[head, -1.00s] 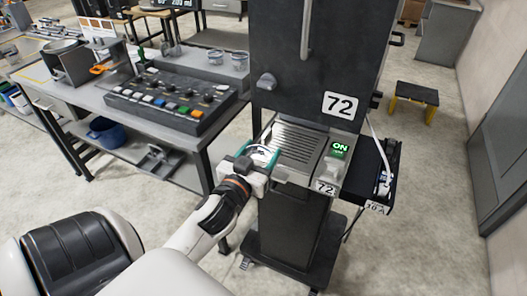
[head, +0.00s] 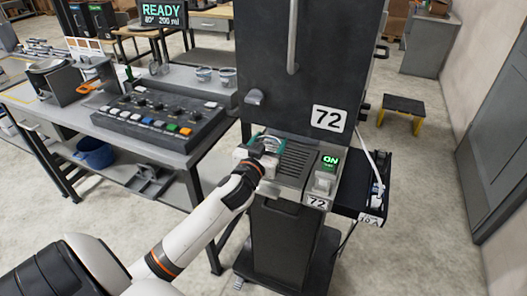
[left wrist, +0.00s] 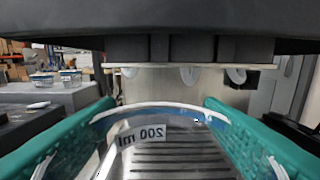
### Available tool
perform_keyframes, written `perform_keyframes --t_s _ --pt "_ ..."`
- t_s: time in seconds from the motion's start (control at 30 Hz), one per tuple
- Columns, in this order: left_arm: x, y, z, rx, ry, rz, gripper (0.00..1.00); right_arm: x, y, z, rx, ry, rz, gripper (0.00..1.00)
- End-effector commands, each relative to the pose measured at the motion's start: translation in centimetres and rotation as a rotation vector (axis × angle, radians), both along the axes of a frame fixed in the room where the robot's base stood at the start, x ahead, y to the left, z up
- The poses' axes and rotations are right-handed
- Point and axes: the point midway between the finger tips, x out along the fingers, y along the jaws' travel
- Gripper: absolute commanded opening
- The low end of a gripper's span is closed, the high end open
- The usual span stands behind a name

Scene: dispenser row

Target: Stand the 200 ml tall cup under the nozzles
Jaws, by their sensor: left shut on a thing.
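My left gripper (head: 262,146) is shut on the clear 200 ml cup at the left front of dispenser 72 (head: 310,70). In the left wrist view, the cup's rim and its label (left wrist: 147,134), which reads reversed, lie between two teal finger pads. The nozzles (left wrist: 188,75) hang in a row under the dispenser's dark body, above and beyond the cup's rim. The slotted drip tray (head: 296,160) shows through and behind the cup. Whether the cup's base touches the tray is hidden. My right gripper is not in view.
A lit ON button (head: 329,160) sits at the tray's right. A bench at left holds a control panel (head: 158,119) and small cups (head: 204,74). A screen (head: 160,13) reads READY, 200 ml. A black side shelf (head: 366,195) juts out at right.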

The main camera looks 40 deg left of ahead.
Motion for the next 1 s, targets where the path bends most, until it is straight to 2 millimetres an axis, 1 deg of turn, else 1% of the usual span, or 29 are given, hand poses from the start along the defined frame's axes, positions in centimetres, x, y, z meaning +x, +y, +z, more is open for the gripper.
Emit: perform_keyframes --t_s 0.1,0.5,0.53,0.57,0.7,1.0 --pt "1.5 0.4 -0.1 0.001 -0.002 0.0 0.41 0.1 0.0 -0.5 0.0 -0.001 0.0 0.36" --pt "5.9 1.5 -0.3 0.003 -0.001 0.001 0.41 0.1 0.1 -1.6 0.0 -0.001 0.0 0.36" --pt "5.8 1.4 -1.1 0.0 0.001 0.001 0.41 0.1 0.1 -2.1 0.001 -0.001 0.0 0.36" --pt "5.8 1.4 -1.4 0.0 0.001 0.001 0.41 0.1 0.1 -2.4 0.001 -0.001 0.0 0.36" --pt "5.7 1.4 -2.1 -0.001 0.0 0.0 0.41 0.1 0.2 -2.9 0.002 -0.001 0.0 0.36" --pt "5.7 1.4 -2.3 0.001 -0.001 0.0 0.41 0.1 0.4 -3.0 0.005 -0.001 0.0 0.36"
